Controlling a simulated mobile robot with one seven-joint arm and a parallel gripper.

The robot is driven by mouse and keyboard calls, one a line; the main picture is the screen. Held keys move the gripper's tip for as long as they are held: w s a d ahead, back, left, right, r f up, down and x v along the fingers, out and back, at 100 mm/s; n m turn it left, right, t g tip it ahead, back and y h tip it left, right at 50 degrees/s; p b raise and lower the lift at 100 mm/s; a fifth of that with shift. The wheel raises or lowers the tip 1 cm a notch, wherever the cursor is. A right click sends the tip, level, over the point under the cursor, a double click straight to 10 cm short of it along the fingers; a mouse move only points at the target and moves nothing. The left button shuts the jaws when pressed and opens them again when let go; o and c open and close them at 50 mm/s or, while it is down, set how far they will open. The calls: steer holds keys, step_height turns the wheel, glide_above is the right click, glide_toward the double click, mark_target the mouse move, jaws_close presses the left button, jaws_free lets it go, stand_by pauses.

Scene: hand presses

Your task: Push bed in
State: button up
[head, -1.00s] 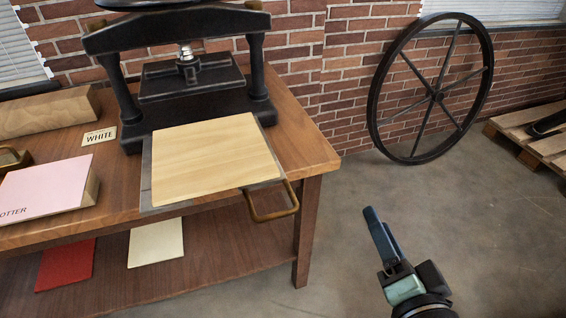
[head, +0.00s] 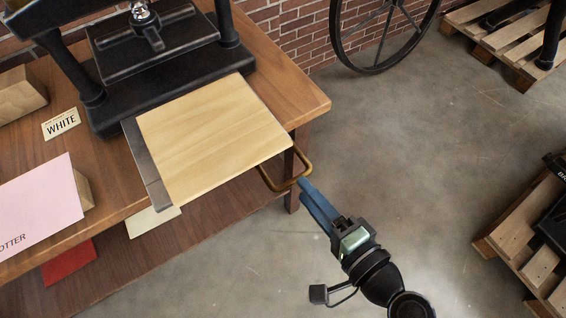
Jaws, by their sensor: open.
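The press bed (head: 150,178) is a flat grey plate sticking out toward me from the black hand press (head: 165,65) on the wooden table. A pale wooden board (head: 213,138) lies on the bed and covers most of it. A brass loop handle (head: 284,183) is at the bed's front right edge and overhangs the table. My gripper (head: 305,190), with blue fingers, is at the handle's right side, very close to it. It is open; whether it touches the handle I cannot tell.
A WHITE label (head: 61,124), a pink sheet (head: 38,205) and a wooden block (head: 20,95) are on the table's left. Red (head: 68,262) and cream (head: 152,220) sheets lie on the lower shelf. Pallets (head: 525,240) stand at right. The floor between is clear.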

steer(key=x, duration=0.8)
steer(key=shift+c, duration=0.3)
jaws_close()
stand_by(1.0)
